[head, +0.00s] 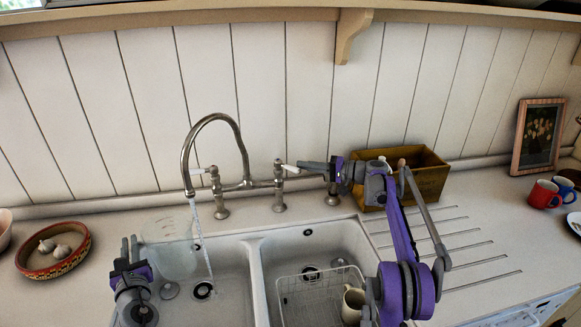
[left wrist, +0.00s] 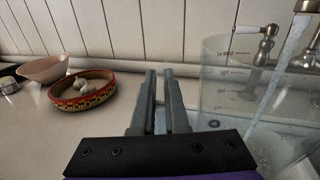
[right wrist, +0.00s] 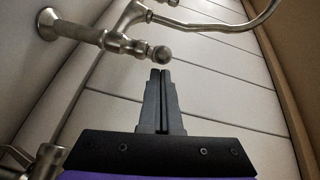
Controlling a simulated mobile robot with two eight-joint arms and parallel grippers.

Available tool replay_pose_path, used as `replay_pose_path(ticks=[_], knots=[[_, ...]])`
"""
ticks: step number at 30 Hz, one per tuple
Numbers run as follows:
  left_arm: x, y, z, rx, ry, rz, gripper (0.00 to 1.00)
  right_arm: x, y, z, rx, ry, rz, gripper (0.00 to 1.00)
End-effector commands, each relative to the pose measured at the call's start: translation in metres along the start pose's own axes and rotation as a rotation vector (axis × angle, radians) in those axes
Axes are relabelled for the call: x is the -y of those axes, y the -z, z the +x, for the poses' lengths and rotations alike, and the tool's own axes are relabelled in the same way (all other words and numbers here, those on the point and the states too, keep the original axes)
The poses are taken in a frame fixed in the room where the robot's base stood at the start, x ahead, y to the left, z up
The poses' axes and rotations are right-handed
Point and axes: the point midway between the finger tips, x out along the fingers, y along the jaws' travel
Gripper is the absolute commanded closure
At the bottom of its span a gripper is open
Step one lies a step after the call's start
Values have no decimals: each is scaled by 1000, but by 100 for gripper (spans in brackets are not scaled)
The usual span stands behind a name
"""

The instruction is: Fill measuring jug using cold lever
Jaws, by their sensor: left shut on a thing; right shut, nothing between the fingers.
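The clear measuring jug (head: 165,229) is over the left basin, with its marked wall in the left wrist view (left wrist: 228,75). My left gripper (head: 129,246) is shut on the jug at its left side; the grip point is hard to see. Water (head: 201,240) runs from the arched spout (head: 188,186) beside the jug's right side in the head view; I cannot tell whether it enters the jug. The right tap lever (head: 289,168) has a white tip. My right gripper (head: 308,166) is shut and empty, its tips close to that lever; contact is unclear.
The left lever (head: 199,171) stands beside the spout. The right basin holds a wire rack (head: 297,296) and a cream mug (head: 352,303). A wooden box (head: 430,178) stands behind my right arm. A bowl of garlic (head: 53,270) is at left; mugs (head: 543,195) are at right.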

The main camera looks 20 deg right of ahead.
Motion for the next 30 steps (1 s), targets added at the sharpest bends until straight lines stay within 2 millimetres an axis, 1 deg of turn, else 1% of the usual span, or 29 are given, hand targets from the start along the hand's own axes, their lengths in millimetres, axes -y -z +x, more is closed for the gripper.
replay_pose_path(ticks=[11,16,27,30], knots=[[0,0,0,0,0,0,100,0,0,2,-1,-1,0,100],[0,0,0,0,0,0,100,2,-2,3,-36,-7,2,100],[0,0,0,0,0,0,100,5,-22,5,-228,-45,11,100],[0,0,0,0,0,0,100,6,-28,6,-255,-50,12,100]])
